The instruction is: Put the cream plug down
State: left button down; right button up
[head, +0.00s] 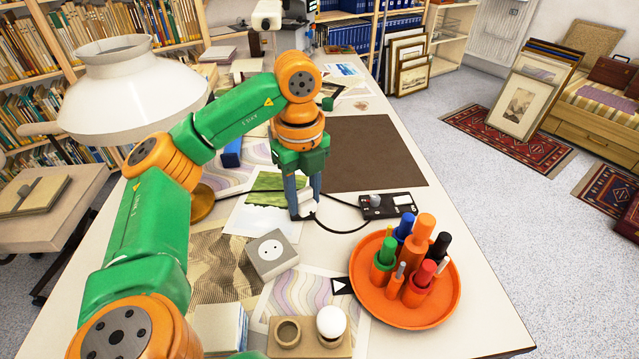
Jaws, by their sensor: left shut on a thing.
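My left gripper (303,212) points down over the table, left of the black panel. It is shut on the cream plug (307,206), which is mostly hidden between the fingers. A black cable (330,229) curves from near the plug toward the right. A grey socket block (272,256) with a round two-hole face on top sits below and left of the gripper in the picture, apart from the plug. A black panel (388,206) with a grey knob and a white label lies to the right. My right gripper is out of view.
An orange tray (452,300) of markers stands at front right. A wooden holder (345,346) with a white ball is at the near edge. Prints cover the table (480,338) around the socket block. A brown mat (375,155) lies bare behind. A white lamp (135,90) stands left.

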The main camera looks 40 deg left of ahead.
pick_arm(q)
jog(key=w+a+f, duration=0.3)
jog(key=a+f, duration=0.1)
jog(key=w+a+f+p, duration=0.1)
jog(key=w+a+f, duration=0.3)
jog(key=shift+w+f+p, duration=0.2)
jog(key=shift+w+p, duration=0.05)
jog(key=shift+p, duration=0.05)
notch_tip(320, 180, down, 3)
jog(key=shift+r, duration=0.15)
jog(key=shift+w+a+f, duration=0.1)
jog(key=shift+f, duration=0.35)
jog(key=shift+c, duration=2.2)
grip_release()
